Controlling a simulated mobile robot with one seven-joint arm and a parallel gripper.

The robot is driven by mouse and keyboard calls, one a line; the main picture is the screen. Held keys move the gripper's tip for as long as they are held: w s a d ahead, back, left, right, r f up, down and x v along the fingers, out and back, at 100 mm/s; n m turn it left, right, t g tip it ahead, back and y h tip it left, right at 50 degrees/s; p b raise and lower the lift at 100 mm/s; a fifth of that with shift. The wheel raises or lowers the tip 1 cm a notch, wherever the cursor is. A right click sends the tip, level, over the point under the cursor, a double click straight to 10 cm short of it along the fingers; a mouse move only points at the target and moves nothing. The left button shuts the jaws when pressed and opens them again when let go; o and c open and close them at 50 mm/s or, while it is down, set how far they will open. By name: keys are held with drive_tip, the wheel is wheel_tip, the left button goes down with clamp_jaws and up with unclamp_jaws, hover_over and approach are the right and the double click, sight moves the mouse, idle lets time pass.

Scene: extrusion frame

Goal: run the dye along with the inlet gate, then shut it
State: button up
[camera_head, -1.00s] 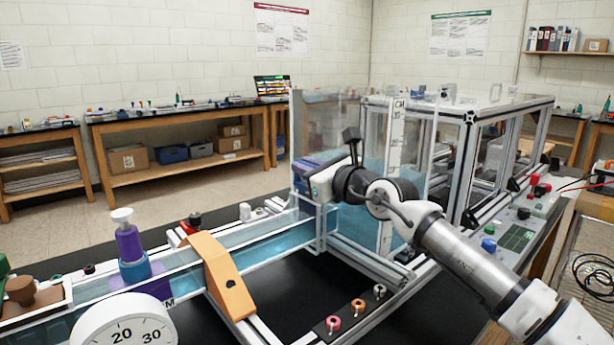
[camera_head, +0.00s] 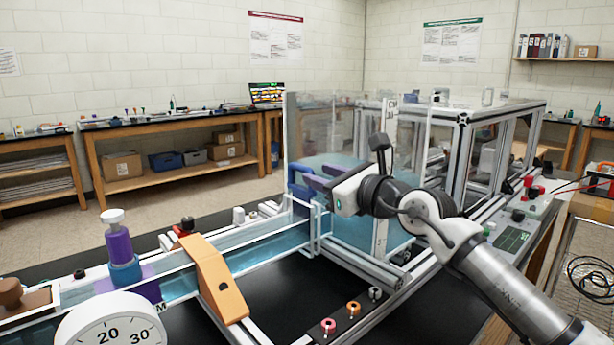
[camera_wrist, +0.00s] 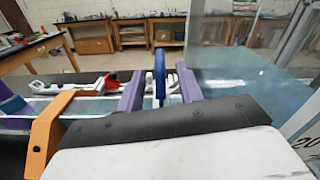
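The blue inlet gate (camera_head: 298,188) stands at the tank end of the clear water channel. In the wrist view a blue upright piece (camera_wrist: 159,76) shows between my two purple fingers, with a gap on each side. My gripper (camera_head: 312,181) is open around it; it also shows in the wrist view (camera_wrist: 160,92). A purple dye bottle (camera_head: 119,243) with a white cap and blue collar stands upright on the channel at left. Purple colour (camera_head: 148,289) shows beneath it. The lower part of the gate is hard to make out.
An orange bridge (camera_head: 216,280) spans the channel. A white dial (camera_head: 108,325) stands at front left. The clear tank (camera_head: 335,125) holds bluish water behind my gripper. The black bench is bare between bridge and rail.

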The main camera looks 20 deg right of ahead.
drive_tip(key=b+v, duration=0.1)
drive_tip(key=v, duration=0.6)
idle(7.3)
